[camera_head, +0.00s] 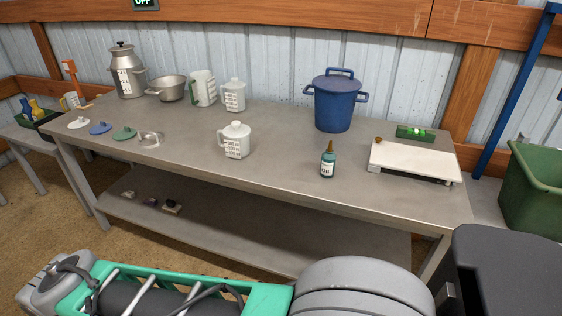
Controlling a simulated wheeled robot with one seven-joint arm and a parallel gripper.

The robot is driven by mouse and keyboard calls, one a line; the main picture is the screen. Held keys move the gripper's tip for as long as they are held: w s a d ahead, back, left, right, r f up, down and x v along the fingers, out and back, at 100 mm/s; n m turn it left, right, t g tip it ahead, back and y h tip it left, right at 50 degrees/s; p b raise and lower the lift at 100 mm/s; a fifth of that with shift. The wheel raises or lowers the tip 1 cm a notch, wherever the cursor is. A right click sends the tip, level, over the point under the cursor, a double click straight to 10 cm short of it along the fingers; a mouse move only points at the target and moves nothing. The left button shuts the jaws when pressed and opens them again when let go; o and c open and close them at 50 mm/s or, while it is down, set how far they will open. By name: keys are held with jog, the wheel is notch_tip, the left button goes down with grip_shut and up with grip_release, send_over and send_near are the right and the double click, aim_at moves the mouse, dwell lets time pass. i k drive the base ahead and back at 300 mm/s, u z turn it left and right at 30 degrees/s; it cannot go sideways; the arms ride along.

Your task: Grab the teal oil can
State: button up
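The teal oil can (327,165) stands upright near the front edge of the grey metal table (270,157), right of the middle. It is a small bottle with a white label reading "OIL" and a brown pointed spout. Nothing touches it. My arm lies low across the bottom of the view, in front of the table. I cannot make out the gripper's fingers.
A blue lidded pot (335,103) stands behind the oil can. A white scale (414,161) is to its right, with a green level (415,133) behind. A white lidded jug (236,141) stands to the left. A green bin (532,190) is at the far right.

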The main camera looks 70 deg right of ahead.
aim_at(328, 158)
jog(key=u, duration=0.1)
jog(key=k, duration=0.9)
